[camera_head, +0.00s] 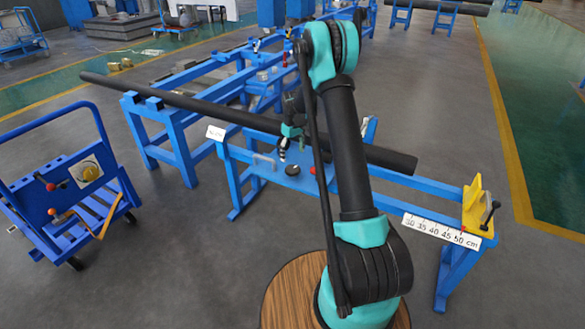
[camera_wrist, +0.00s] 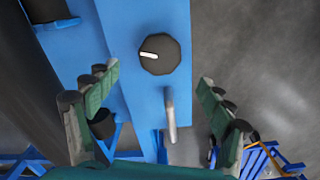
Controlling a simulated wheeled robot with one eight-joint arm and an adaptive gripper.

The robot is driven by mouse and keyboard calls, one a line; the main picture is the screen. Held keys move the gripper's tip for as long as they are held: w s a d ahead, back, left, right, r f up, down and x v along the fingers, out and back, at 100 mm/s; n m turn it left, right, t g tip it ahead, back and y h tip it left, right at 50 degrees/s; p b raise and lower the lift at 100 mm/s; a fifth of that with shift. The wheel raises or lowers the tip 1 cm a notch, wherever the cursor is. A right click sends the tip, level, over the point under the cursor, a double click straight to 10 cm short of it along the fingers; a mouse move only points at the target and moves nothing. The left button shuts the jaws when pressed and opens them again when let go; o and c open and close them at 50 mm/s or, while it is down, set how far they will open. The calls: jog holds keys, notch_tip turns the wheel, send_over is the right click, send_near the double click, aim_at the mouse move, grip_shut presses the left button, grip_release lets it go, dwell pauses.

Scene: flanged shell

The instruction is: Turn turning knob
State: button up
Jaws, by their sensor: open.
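The turning knob is a black, many-sided dial (camera_wrist: 160,54) with a white pointer mark on its left side in the wrist view. It sits on a blue panel of the bench and also shows as a small dark disc in the head view (camera_head: 292,170). My gripper (camera_wrist: 157,80) is open and empty, with one green-padded finger on each side in the wrist view. The knob lies beyond the fingertips, roughly centred between them and not touched. In the head view my gripper (camera_head: 283,149) hangs over the panel, just above and left of the knob.
A grey bar handle (camera_wrist: 171,115) stands on the panel near the knob. A red button (camera_head: 312,171) is right of the knob. A long dark pipe (camera_head: 200,105) lies across the blue frame behind. A blue cart (camera_head: 75,205) stands at left on open floor.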

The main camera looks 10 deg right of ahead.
aim_at(293, 168)
notch_tip(293, 168, down, 8)
jog(key=shift+r, duration=0.1)
dwell(0.4)
jog(key=c, duration=1.2)
